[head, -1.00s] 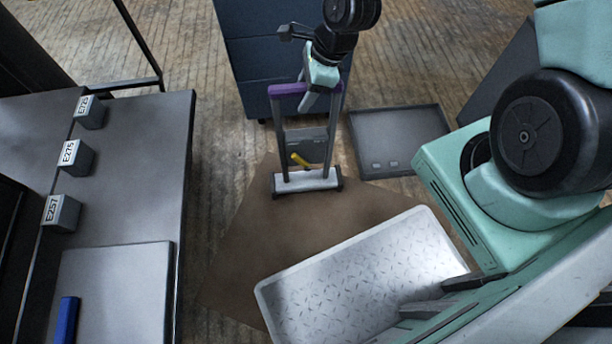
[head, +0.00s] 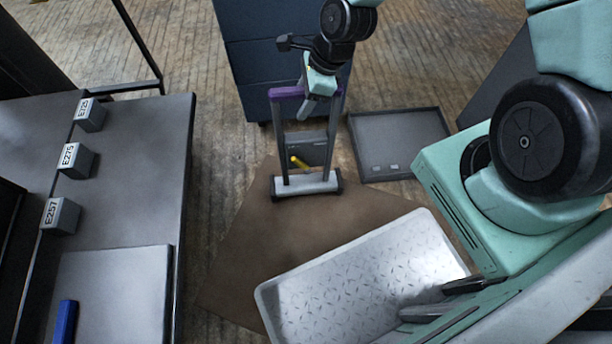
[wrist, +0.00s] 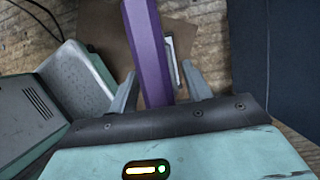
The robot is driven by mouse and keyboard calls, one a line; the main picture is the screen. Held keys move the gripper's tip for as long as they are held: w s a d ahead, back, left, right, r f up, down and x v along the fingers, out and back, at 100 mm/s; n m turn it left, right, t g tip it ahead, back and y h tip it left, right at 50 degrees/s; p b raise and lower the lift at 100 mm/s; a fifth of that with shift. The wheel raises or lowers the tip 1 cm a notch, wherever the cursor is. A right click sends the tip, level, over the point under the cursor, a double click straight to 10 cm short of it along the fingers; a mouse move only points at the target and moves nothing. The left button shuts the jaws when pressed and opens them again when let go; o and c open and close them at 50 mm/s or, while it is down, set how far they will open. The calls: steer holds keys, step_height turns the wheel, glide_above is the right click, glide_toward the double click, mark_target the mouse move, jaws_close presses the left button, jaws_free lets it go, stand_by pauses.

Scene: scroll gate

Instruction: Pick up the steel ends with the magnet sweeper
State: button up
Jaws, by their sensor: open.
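The magnet sweeper stands upright on the brown floor mat (head: 240,262). It has a purple handle (head: 287,92), two grey uprights, a yellow lever (head: 299,162) and a silver bar (head: 306,184) with black ends. My gripper (head: 318,98) is at the handle. In the wrist view my open gripper (wrist: 160,92) has one finger on each side of the purple handle (wrist: 146,50), with gaps showing. Small light pieces (head: 393,167) lie in the dark floor tray; I cannot tell whether they are the steel ends. No other loose pieces are clear on the mat.
The dark shallow tray (head: 402,132) lies on the floor right of the sweeper. A blue cabinet (head: 240,60) stands behind it. At left, a grey table (head: 140,180) carries labelled blocks (head: 78,160), a pale plate (head: 125,290) and a blue item (head: 66,322). Wooden floor separates table and mat.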

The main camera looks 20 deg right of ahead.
jaws_close()
steer(key=shift+r, duration=0.1)
